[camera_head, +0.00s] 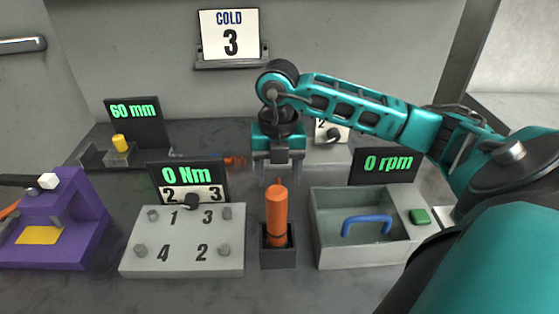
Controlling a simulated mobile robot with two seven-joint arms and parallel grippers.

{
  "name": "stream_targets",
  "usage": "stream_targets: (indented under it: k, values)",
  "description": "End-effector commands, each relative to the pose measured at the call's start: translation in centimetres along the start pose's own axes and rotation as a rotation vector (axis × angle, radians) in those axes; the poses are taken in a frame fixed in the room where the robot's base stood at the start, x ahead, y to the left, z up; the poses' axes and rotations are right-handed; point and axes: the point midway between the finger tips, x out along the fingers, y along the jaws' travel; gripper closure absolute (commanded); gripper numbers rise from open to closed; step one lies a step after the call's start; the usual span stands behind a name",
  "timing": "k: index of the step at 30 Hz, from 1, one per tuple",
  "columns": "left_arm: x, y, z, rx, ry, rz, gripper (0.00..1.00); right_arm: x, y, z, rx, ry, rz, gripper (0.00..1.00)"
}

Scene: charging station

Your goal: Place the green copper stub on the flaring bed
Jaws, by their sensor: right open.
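I cannot make out a green copper stub for certain. The one small green piece is a square block (419,216) on the right ledge of the grey box; it looks like a button. I cannot tell which fixture is the flaring bed. A thin rod with a copper-orange end (235,161) lies behind the 0 Nm display, partly hidden. My left gripper is not in view.
A grey plate with numbered knobs (184,262) and a 0 Nm display (187,173) stand left of centre. A purple press (85,212) is far left. A yellow knob (120,141) is by the 60 mm display (137,112). The grey box (330,252) holds a blue handle (366,221).

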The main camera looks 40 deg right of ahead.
Motion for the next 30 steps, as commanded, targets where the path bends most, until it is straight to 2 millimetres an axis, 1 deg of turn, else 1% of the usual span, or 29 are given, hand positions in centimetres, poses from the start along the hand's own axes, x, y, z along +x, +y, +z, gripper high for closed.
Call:
stream_targets:
  k: [5,9,12,15,22,30]
  values:
    - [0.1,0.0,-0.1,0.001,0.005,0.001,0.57,1.5,-0.1,0.1,0.0,0.003,-0.001,0.36]
    - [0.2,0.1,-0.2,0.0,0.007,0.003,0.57,3.8,-0.2,0.3,0.0,0.003,-0.002,0.36]
    - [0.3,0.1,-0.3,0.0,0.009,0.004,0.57,5.0,-0.2,0.3,0.0,0.002,-0.002,0.36]
    - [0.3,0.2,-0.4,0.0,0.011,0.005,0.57,5.6,-0.2,0.3,-0.001,0.001,0.0,0.36]
    - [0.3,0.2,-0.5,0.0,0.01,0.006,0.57,5.6,-0.2,0.3,-0.001,-0.001,0.0,0.36]
    - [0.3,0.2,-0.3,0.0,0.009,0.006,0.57,5.6,-0.2,0.3,-0.001,-0.001,0.0,0.62]
